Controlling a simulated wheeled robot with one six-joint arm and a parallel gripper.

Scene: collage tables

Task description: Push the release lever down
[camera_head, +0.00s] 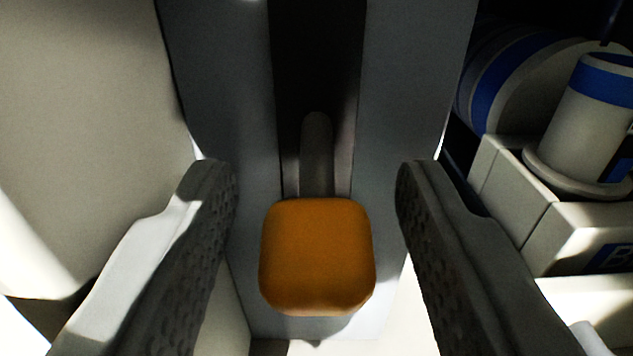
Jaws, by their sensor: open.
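The release lever has an orange rounded-square knob (317,256) on a grey shaft (317,155). The shaft comes out of a dark vertical slot (318,60) in a grey panel (410,90). The knob sits near the lower end of the visible slot. My gripper (317,170) is open, with one dark textured finger on each side of the knob. A gap shows between the knob and each finger, so neither appears to touch it. Depth between fingertips and knob is hard to judge.
At the right are a white cylinder (590,120) with a blue band, a larger rounded blue-and-white part (510,80), and pale blocks (520,190). A large beige surface (80,120) fills the left side. Below the knob is a bright, pale area.

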